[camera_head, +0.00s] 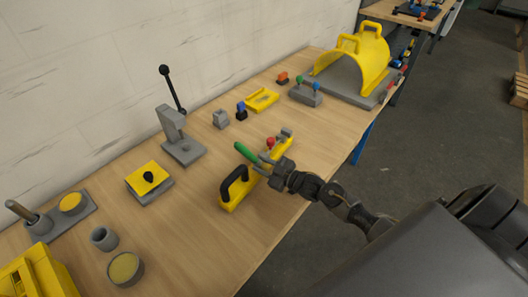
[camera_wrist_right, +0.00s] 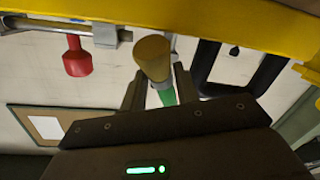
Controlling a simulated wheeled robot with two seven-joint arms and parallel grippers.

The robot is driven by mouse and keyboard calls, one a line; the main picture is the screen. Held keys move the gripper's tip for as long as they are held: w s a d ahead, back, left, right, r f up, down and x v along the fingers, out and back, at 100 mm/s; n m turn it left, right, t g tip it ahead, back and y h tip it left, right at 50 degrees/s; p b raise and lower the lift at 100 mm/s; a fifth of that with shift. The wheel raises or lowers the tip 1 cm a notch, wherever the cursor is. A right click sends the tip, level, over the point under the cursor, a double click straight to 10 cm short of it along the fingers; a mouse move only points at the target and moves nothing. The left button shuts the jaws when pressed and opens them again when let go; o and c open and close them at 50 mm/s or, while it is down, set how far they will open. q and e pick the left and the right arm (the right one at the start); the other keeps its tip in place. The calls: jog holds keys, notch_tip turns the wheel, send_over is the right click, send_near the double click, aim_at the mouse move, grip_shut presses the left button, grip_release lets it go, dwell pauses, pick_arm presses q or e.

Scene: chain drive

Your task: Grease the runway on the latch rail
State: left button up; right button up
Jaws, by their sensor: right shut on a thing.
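The latch rail (camera_head: 232,201) is a yellow bar on the bench with a black handle (camera_head: 235,180) at its near end. A red knob (camera_head: 270,142) and a grey bolt (camera_head: 286,134) are at its far end. My right gripper (camera_head: 265,165) is over the middle of the rail, shut on a green-handled tool (camera_head: 246,153). In the right wrist view the gripper (camera_wrist_right: 160,90) holds the tool, whose tan, round end (camera_wrist_right: 153,58) is close to the yellow rail (camera_wrist_right: 220,22). I cannot tell whether they touch. My left gripper is not in view.
A grey cup with yellowish content (camera_head: 124,268) stands at the near end of the bench, beside a small grey ring (camera_head: 104,238). A lever press (camera_head: 182,145) and a yellow block (camera_head: 148,178) stand behind the rail. A yellow arched cover (camera_head: 362,62) is at the far end.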

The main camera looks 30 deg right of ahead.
aim_at(260, 162)
jog(key=r+p, duration=0.1)
jog(key=r, duration=0.2)
jog(key=r+p, duration=0.1)
jog(key=shift+w+a+r+p, duration=0.2)
jog(key=shift+w+a+p, duration=0.1)
jog(key=shift+w+a, duration=0.1)
jog(key=shift+r+p, duration=0.3)
jog(key=shift+r, duration=0.1)
jog(key=shift+s+d+r+p, duration=0.1)
jog(key=shift+r+p, duration=1.05)
jog(key=shift+r, duration=0.2)
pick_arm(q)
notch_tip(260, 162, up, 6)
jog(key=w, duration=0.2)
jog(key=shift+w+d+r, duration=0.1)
pick_arm(e)
jog(key=shift+a+m+h+p, duration=0.3)
jog(key=shift+m+p, duration=0.1)
jog(key=shift+p, duration=0.4)
jog(key=shift+a+f+m+h+p, duration=0.15)
jog(key=shift+f+m+h+p, duration=0.2)
jog(key=shift+p, duration=0.2)
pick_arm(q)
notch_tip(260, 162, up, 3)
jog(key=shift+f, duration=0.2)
pick_arm(e)
jog(key=shift+f, duration=0.15)
